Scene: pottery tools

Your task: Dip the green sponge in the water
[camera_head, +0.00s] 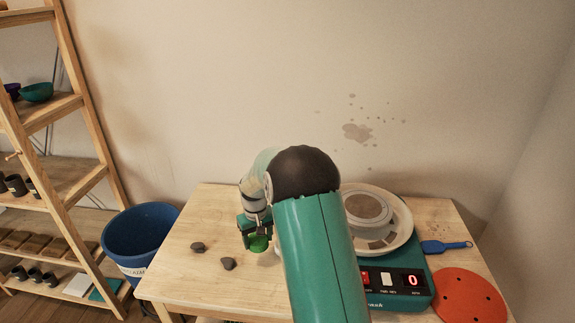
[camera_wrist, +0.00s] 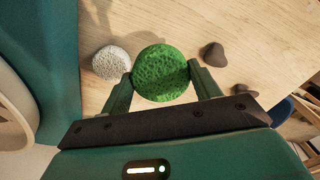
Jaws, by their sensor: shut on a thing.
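The green sponge (camera_wrist: 160,72) is round and porous. My gripper (camera_wrist: 161,80) is shut on it, with one finger on each side. In the head view the sponge (camera_head: 259,243) shows below my gripper (camera_head: 256,232), over the wooden table left of the pottery wheel. I cannot tell whether it touches the tabletop. No water is visible in either view; my arm hides part of the table.
A pale speckled round piece (camera_wrist: 111,62) lies beside the sponge. Two dark lumps (camera_head: 228,264) (camera_head: 198,247) lie to the left. The teal pottery wheel (camera_head: 408,281), blue tool (camera_head: 445,247) and orange disc (camera_head: 470,296) are right. A blue bucket (camera_head: 140,235) stands left of the table.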

